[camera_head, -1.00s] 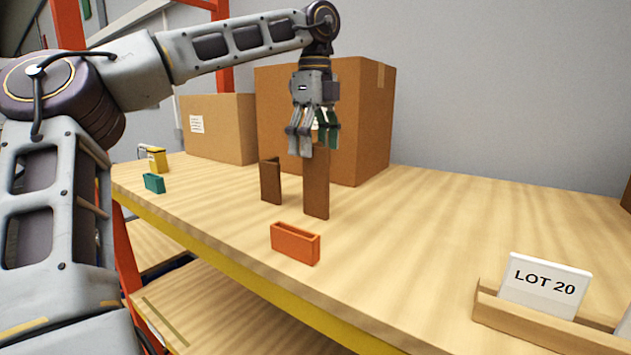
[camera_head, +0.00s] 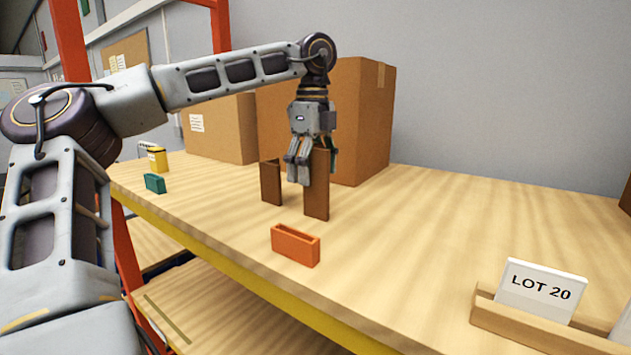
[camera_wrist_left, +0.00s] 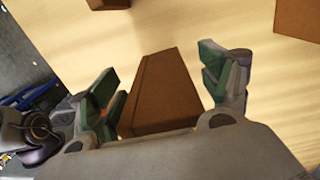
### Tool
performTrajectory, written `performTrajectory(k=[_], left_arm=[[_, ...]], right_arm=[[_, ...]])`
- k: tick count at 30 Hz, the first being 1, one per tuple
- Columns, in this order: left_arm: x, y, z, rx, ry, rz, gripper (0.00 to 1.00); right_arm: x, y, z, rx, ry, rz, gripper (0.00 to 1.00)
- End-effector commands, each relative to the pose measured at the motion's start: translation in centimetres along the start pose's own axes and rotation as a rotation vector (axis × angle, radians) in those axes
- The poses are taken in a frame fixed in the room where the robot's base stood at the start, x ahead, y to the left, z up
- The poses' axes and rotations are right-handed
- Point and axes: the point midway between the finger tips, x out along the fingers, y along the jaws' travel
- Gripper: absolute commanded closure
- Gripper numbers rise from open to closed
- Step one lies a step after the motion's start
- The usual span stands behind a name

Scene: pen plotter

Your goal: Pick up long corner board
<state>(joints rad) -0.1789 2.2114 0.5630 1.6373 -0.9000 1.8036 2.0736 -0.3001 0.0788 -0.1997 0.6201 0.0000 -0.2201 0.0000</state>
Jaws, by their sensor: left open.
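The long corner board (camera_head: 317,192) is a tall brown upright piece on the wooden shelf. A shorter brown corner board (camera_head: 271,183) stands upright to its left. My left gripper (camera_head: 313,172) points down over the top of the long board, with its fingers open on either side of it. In the left wrist view the long board (camera_wrist_left: 163,92) lies between the two green-padded fingers, with a visible gap to the right finger. Contact with the left finger cannot be told. My right gripper is not in view.
An orange open box (camera_head: 295,245) stands in front near the shelf's yellow edge. Large cardboard boxes (camera_head: 365,120) stand behind. A teal block (camera_head: 155,183) and a yellow item (camera_head: 158,159) are at left. A LOT 20 card (camera_head: 541,285) stands at right. The shelf's right middle is clear.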

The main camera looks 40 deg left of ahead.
Motion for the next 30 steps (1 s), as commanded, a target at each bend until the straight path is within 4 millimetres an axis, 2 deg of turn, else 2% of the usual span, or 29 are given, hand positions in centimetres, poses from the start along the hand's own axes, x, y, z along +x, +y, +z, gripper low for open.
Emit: performTrajectory(k=[14,25,30], left_arm=[[0.1,-0.01,-0.01,0.0,0.0,0.0,0.21],[0.1,-0.01,-0.01,0.0,0.0,0.0,0.69],[0.07,-0.01,-0.01,0.0,0.0,0.0,0.69]], right_arm=[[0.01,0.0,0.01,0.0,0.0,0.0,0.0],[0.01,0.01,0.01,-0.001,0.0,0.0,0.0],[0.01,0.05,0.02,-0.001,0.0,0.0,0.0]])
